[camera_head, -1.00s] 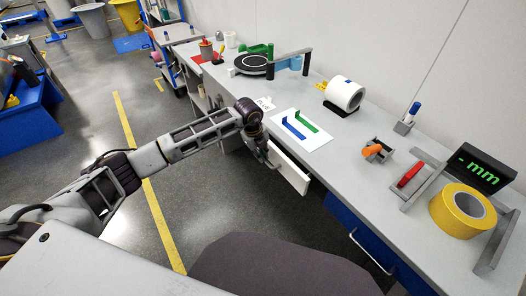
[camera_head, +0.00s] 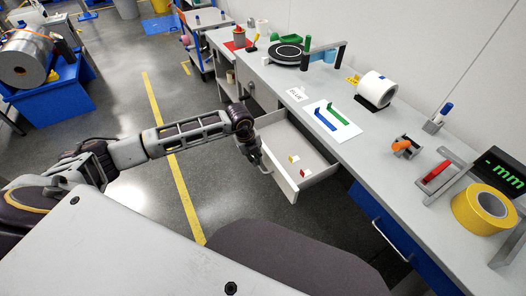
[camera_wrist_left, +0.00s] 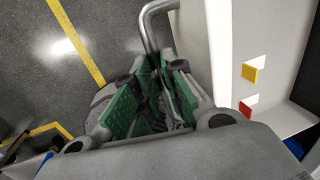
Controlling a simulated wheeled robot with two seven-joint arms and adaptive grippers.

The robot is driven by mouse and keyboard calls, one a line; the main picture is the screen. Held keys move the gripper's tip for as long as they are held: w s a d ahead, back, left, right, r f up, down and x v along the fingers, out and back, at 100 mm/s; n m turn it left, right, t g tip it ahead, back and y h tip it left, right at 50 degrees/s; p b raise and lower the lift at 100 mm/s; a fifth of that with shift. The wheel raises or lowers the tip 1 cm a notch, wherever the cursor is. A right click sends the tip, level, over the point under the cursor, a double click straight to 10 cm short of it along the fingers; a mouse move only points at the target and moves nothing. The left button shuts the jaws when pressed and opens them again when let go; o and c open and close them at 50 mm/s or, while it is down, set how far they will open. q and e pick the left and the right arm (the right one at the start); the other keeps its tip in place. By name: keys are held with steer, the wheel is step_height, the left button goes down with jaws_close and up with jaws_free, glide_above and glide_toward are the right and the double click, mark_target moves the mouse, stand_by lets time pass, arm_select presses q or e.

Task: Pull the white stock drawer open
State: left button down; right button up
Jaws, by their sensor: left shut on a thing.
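The white stock drawer (camera_head: 322,172) stands well out from under the grey workbench, with its inside in view. Its front panel faces my left arm, and small yellow and red items lie inside. My left gripper (camera_head: 253,157) is at the drawer front, shut on its grey bar handle. In the left wrist view the green-padded fingers of this gripper (camera_wrist_left: 155,98) close around the handle (camera_wrist_left: 150,32), beside the white drawer front (camera_wrist_left: 193,40). My right gripper is in neither view.
A blue drawer (camera_head: 378,222) with a bar handle is shut at the right. On the bench (camera_head: 385,165) are a white sheet (camera_head: 330,122) with blue and green brackets, a white roll (camera_head: 376,88) and yellow tape (camera_head: 484,209). Open floor lies left of the drawer.

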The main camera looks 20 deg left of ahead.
arm_select(q)
steer(key=shift+s+a, duration=0.9)
steer(key=shift+s, duration=0.25)
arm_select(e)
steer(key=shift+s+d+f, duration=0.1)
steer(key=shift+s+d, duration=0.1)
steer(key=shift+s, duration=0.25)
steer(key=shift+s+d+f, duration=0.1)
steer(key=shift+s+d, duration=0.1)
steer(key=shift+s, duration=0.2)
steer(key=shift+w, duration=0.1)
arm_select(q)
steer(key=c, duration=1.5)
jaws_free()
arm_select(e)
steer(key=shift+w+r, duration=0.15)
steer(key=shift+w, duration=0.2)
